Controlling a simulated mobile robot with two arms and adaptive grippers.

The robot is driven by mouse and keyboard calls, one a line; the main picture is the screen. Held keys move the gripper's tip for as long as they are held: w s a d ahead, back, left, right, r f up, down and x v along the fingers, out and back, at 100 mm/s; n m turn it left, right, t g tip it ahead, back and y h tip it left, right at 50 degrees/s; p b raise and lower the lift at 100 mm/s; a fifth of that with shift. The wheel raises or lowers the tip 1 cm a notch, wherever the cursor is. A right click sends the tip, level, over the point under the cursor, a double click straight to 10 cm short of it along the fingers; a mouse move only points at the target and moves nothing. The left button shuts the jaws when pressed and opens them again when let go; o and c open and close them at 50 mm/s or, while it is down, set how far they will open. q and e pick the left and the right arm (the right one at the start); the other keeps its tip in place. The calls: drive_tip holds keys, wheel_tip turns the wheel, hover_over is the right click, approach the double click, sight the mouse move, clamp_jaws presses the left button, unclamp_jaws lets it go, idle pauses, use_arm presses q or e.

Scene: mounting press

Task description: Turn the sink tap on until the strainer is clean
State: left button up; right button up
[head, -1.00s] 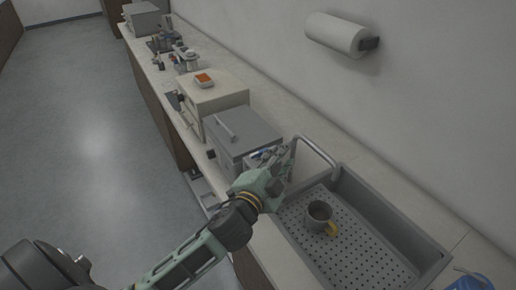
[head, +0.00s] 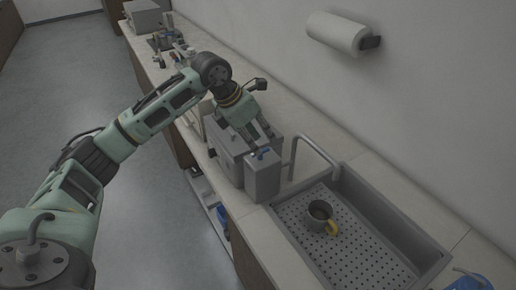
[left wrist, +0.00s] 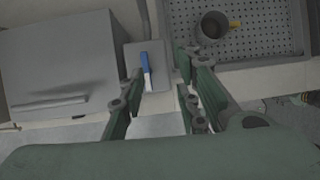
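The strainer (head: 320,213), a dark grey cup-like vessel with a yellow handle, stands upright on the perforated floor of the sink (head: 362,250). It also shows at the top of the left wrist view (left wrist: 212,27). The tap's grey spout (head: 318,148) arches beside the sink's far left corner; I see no water stream. A blue lever (left wrist: 147,68) sits on top of a grey block (head: 263,178) left of the sink. My left gripper (head: 258,142) points down above this block, open and empty, with the lever between its fingers' lines in the wrist view. My right gripper is not in view.
A grey lidded box (head: 226,150) stands immediately left of the block. A paper towel roll (head: 336,34) hangs on the wall. Other equipment lines the counter farther back. A blue object (head: 470,282) shows at the bottom right corner.

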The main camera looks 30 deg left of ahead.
use_arm(q)
drive_tip(key=shift+y, duration=0.5)
drive_tip(key=f+p, duration=0.1)
drive_tip(key=w+f+p, duration=0.1)
drive_tip(key=f, duration=0.1)
drive_tip(key=w+a+f+p, duration=0.1)
drive_tip(key=f, duration=0.1)
drive_tip(key=shift+a+f, duration=0.1)
drive_tip(key=shift+f, duration=0.15)
drive_tip(key=shift+w+f, duration=0.15)
drive_tip(key=shift+f, duration=0.55)
clamp_jaws()
